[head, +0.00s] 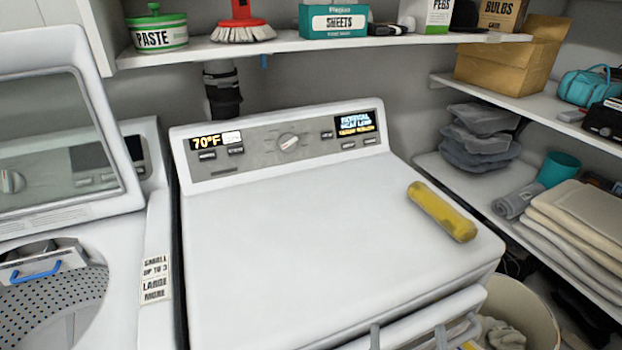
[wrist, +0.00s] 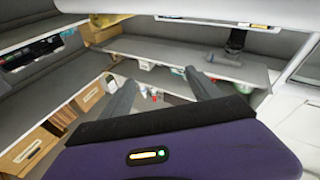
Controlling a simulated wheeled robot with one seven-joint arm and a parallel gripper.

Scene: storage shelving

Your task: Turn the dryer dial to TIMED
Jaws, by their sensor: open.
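The white dryer (head: 310,240) stands in the middle of the head view. Its dial (head: 289,142) is a round grey knob with a light pointer bar, in the middle of the control panel (head: 262,156) at the back. The pointer slants up to the right. Labels around the dial are too small to read. My gripper (wrist: 160,80) shows in the wrist view with two grey fingers spread apart and nothing between them. It points toward shelving, and the dial cannot be made out there. I cannot surely identify the gripper in the head view.
A yellow cylinder (head: 442,211) lies on the dryer top at the right. A washer with a raised lid (head: 62,133) stands at the left. A shelf (head: 290,44) with a paste tub and a brush runs above the panel. Shelves with folded towels (head: 578,222) are at the right.

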